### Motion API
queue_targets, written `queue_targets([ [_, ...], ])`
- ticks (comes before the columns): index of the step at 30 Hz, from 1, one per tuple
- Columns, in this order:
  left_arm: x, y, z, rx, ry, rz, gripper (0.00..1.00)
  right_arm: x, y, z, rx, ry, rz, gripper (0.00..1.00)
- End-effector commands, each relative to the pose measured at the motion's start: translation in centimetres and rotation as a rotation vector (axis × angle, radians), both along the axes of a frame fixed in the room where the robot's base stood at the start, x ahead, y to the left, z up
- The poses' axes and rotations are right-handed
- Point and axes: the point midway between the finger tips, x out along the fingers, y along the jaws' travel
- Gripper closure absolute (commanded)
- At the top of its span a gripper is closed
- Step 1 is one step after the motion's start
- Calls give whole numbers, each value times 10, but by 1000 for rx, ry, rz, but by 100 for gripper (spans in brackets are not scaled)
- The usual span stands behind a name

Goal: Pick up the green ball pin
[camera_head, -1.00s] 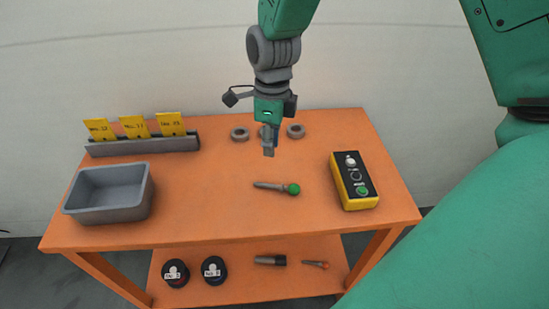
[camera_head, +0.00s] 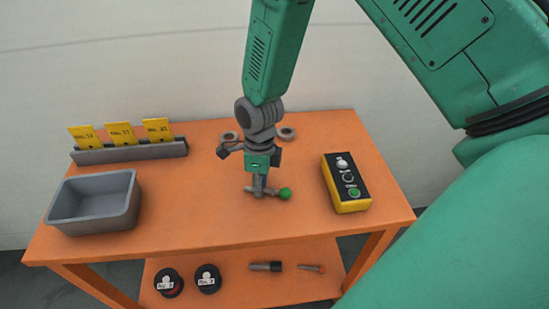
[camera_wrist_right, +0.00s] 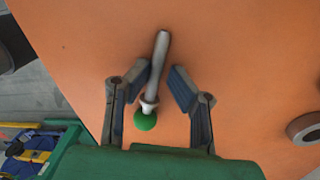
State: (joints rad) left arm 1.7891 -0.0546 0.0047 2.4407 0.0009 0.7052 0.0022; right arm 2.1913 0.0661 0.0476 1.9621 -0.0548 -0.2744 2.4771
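The green ball pin (camera_head: 284,193) lies on the orange table top, its grey shaft pointing left and its green ball to the right. In the right wrist view the pin (camera_wrist_right: 156,72) runs between the two open fingers, with the ball nearest the palm. My right gripper (camera_head: 260,190) is down over the pin's shaft in the head view. It is open in the wrist view (camera_wrist_right: 160,80), with a gap on both sides of the shaft. Whether the fingertips touch the table I cannot tell. My left gripper is not in view.
A grey bin (camera_head: 97,227) and a holder with yellow cards (camera_head: 130,152) stand on the left. A yellow button box (camera_head: 346,196) is on the right. Grey rings (camera_head: 287,134) lie behind the gripper. A lower shelf (camera_head: 235,285) holds several small parts.

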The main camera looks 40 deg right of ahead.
Motion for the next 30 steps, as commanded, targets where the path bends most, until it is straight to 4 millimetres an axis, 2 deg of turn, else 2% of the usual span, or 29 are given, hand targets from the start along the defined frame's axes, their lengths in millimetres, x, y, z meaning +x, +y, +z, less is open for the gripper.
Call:
queue_targets([
  [4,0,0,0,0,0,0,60,-2,1,0,-3,5,0,80],
  [6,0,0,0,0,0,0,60,-2,2,0,-4,5,1,100],
  [19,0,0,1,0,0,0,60,-1,1,4,-3,4,0,100],
  [23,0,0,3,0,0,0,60,0,0,21,-4,0,0,100],
  [30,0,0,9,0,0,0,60,0,1,70,-5,0,1,100],
])
